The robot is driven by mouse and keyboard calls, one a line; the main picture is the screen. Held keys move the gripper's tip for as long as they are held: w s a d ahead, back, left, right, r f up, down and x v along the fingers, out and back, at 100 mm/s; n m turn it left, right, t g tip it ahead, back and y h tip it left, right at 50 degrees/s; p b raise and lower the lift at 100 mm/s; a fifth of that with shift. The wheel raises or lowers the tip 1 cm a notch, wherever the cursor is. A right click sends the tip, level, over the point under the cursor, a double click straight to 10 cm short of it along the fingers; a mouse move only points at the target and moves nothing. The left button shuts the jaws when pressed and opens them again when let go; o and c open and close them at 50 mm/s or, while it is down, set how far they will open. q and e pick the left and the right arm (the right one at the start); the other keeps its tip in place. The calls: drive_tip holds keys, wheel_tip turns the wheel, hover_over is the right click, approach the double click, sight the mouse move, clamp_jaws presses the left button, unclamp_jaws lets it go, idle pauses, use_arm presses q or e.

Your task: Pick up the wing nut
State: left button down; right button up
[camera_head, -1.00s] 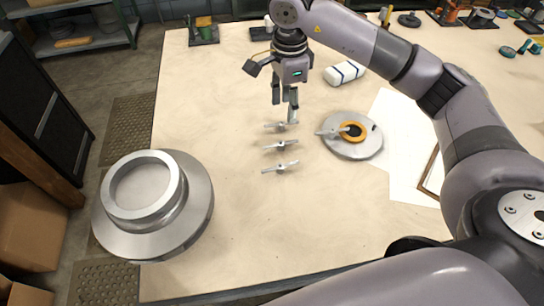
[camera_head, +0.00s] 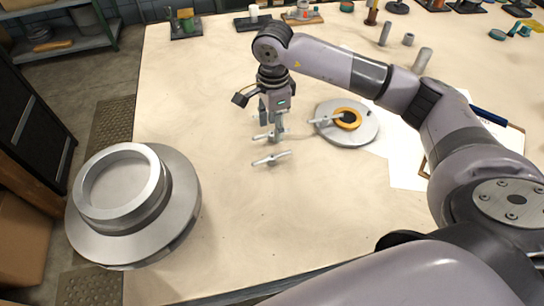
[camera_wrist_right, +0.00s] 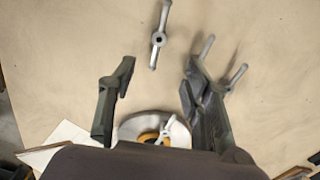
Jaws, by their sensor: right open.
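Small grey wing nuts lie loose on the pale table. The nearest wing nut (camera_head: 271,158) lies clear in front of my right gripper (camera_head: 270,127). Another wing nut (camera_head: 262,136) is partly hidden by the fingers, and the far end of the row is hard to make out. My right gripper points down, open, with nothing seen between its fingers. In the right wrist view, one wing nut (camera_wrist_right: 159,40) lies beyond the fingertips of the right gripper (camera_wrist_right: 162,76). Two more show beside the right-hand finger, partly covered. My left gripper is out of view.
A grey disc (camera_head: 371,130) with an orange ring (camera_head: 348,119) and another wing nut (camera_head: 322,121) lies right of the gripper. A large grey flanged part (camera_head: 181,207) stands at the table's left edge. The table front is clear.

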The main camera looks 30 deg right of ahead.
drive_tip(key=p, duration=0.1)
hover_over(272, 154)
wheel_tip(272, 154, down, 5)
drive_tip(key=shift+s+f, duration=0.3)
drive_tip(key=shift+f, duration=0.4)
drive_tip(key=f, duration=0.1)
drive_tip(key=f+p, duration=0.2)
drive_tip(key=f, duration=0.1)
drive_tip(key=shift+s+a, duration=0.15)
drive_tip(key=shift+a, duration=0.1)
drive_tip(key=shift+f, duration=0.65)
drive_tip(key=shift+c, duration=0.5)
clamp_jaws()
